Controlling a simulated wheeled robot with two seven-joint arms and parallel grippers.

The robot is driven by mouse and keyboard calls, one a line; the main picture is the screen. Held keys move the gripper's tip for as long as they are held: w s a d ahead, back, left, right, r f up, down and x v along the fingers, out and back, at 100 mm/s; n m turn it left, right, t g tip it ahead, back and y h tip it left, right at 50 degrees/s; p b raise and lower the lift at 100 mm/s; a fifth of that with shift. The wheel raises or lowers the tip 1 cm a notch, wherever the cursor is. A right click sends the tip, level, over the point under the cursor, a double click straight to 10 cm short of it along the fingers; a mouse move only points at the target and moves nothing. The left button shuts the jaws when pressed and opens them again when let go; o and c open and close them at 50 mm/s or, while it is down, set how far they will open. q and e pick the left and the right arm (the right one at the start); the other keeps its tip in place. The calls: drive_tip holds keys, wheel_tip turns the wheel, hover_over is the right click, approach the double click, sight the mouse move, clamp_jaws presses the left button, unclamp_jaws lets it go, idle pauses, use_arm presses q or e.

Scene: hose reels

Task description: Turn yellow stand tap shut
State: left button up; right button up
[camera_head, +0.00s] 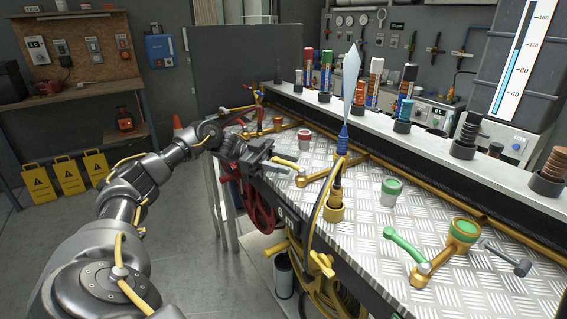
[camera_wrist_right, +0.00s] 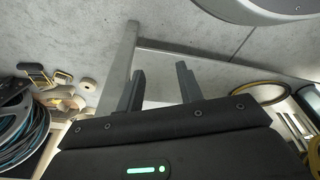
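A tap with a pale yellow lever (camera_head: 285,161) stands on the chequer-plate bench. Its brass-coloured pipe (camera_head: 316,177) runs right toward the blue-nozzled fitting (camera_head: 342,140). My left gripper (camera_head: 276,163) is just left of the yellow lever, very near it. Whether they touch is unclear, and the gap between its fingers is not clear. My right gripper (camera_wrist_right: 160,88) shows in the right wrist view with its two fingers apart and nothing between them. The yellow lever is not seen in that view.
A green-levered tap (camera_head: 405,244) stands at the bench's near right, with a dark-headed tool (camera_head: 508,258) beside it. A green-topped cup (camera_head: 391,191) and a red-topped cup (camera_head: 305,140) stand on the plate. A red reel (camera_head: 258,204) hangs below the bench edge.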

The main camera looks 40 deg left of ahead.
use_arm(q)
drive_tip(key=shift+a, duration=0.1)
drive_tip(key=shift+a, duration=0.2)
drive_tip(key=shift+b+v, duration=0.4)
drive_tip(key=shift+v, duration=2.15)
drive_tip(key=v, duration=0.5)
drive_tip(key=shift+s, duration=0.1)
use_arm(e)
drive_tip(key=shift+w+r, duration=0.1)
drive_tip(key=shift+r, duration=0.25)
drive_tip(key=shift+w, duration=0.2)
